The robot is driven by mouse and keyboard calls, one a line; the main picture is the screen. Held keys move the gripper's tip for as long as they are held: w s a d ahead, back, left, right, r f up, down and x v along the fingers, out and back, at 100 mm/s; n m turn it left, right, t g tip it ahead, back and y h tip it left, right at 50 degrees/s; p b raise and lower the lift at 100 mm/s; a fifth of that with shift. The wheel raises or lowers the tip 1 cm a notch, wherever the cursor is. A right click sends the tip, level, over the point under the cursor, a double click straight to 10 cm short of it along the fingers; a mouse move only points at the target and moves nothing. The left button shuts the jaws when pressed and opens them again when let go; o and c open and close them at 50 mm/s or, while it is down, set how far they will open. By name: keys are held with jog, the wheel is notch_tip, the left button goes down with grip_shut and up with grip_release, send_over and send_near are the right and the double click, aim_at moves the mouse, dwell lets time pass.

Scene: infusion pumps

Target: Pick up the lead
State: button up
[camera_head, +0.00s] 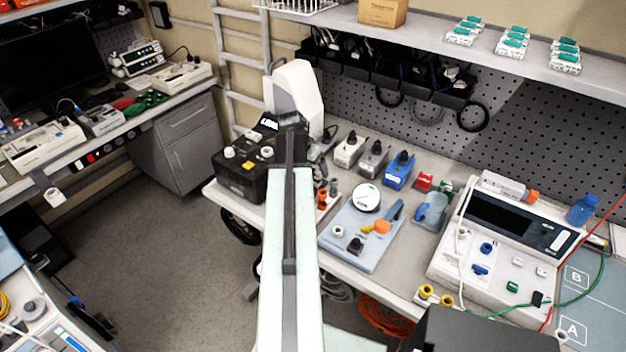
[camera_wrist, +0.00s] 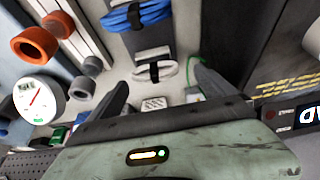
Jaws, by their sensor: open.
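Two bundled cables that could be the lead show in the wrist view: a blue coil (camera_wrist: 138,16) with a dark strap, and a white coil (camera_wrist: 166,73) with a black strap. I cannot tell which one is meant. My gripper (camera_wrist: 159,76) is open, its two dark fingers spread on either side of the white coil in the picture. Nothing is visibly held. A bit of green wire (camera_wrist: 192,91) shows by the right finger. In the head view a red lead (camera_head: 603,222) and a green lead (camera_head: 597,282) run at the right edge. My gripper is not clearly visible there.
The wrist view shows a round gauge (camera_wrist: 40,99) and orange cylinders (camera_wrist: 34,45) at left. In the head view the bench holds a black battery-like box (camera_head: 240,182), a pale blue gauge unit (camera_head: 345,232) and a white pump-like device (camera_head: 497,245). Open floor (camera_head: 165,260) lies at left.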

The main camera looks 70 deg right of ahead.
aim_at(315, 173)
jog(key=b+x, duration=0.5)
jog(key=shift+s+f, duration=0.3)
jog(key=shift+a+r, duration=0.1)
jog(key=shift+r, duration=0.1)
jog(key=c, duration=1.5)
